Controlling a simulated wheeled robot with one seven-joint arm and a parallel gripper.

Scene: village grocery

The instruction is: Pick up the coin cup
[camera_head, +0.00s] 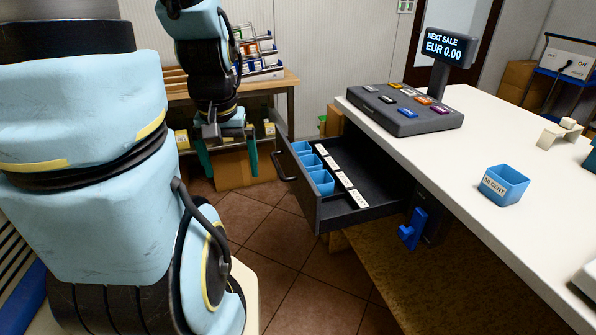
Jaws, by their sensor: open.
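A blue coin cup (506,187) labelled "50 CENT" stands upright on the white counter (440,150) at the right. Its inside is too small to make out. Several more blue cups (312,174) sit in a row along the left side of the open cash drawer (366,212). My gripper (229,172) hangs pointing down, left of the drawer, with its two green fingers apart and nothing between them. It is well away from the cup on the counter.
A cash register (405,108) with coloured keys stands at the back of the counter, its display (446,47) reading "EUR 0.00". A blue key-like piece (413,229) sits below the drawer's right end. A beige stand (558,137) is behind the cup. The counter around the cup is clear.

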